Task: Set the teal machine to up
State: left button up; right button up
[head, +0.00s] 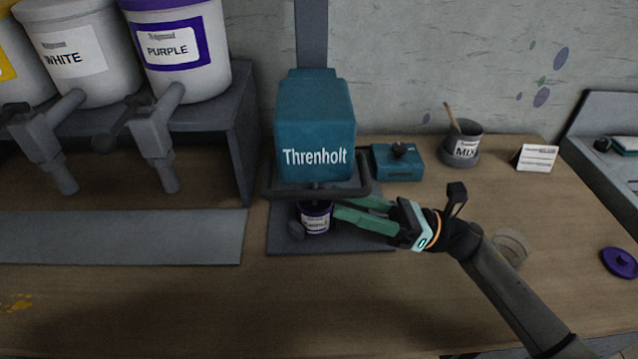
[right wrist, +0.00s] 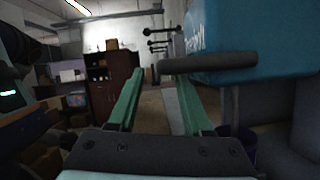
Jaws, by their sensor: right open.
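The teal machine (head: 316,135), marked "Threnholt", stands at the middle of the bench on a grey column. A dark bar or frame (head: 362,189) runs around its lower edge; in the right wrist view the machine's teal side (right wrist: 275,40) is at upper right, with a dark bar (right wrist: 208,62) in front of it. A small purple-labelled can (head: 316,217) sits beneath the machine. My right gripper (head: 350,208) is open, its green fingers pointing left, just below the bar and beside the can. In the right wrist view its fingertips (right wrist: 163,74) have nothing clearly between them. Whether they touch the bar cannot be told.
A teal box with a black knob (head: 398,160), a MIX pot (head: 463,150) and a small card (head: 536,157) stand at the back right. A clear cup (head: 512,248) is by my right arm. Paint tubs with taps (head: 185,60) are at left.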

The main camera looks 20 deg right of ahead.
aim_at(320, 190)
jog(key=p+x, duration=0.1)
jog(key=x, duration=0.4)
jog(key=shift+w, duration=0.1)
grip_shut()
dwell(1.3)
